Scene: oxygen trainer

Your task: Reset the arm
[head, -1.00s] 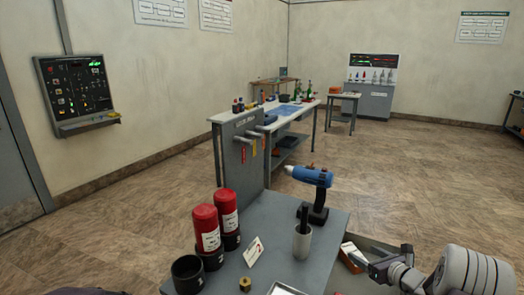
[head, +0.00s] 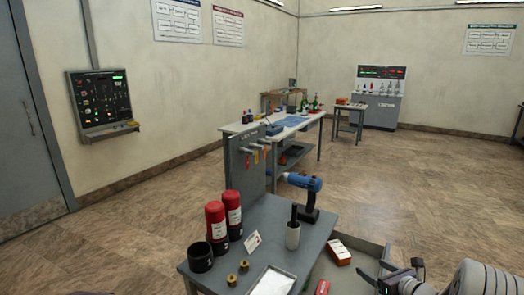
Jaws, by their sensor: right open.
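My right gripper (head: 378,274) is at the bottom right of the head view, at the end of my grey and white right arm. It is open, with nothing visible between its fingers. It is beside a low grey tray or shelf (head: 372,250), right of the grey workbench (head: 275,222), and apart from the orange-red and white box (head: 339,252) there.
The bench holds two red cylinders (head: 216,225), an empty black cup (head: 200,257), brass fittings (head: 244,266), a white tray (head: 272,282), a white holder (head: 293,236) and a blue drill-like tool (head: 300,182). A wall panel (head: 100,103) hangs left. Open floor (head: 420,190) lies right.

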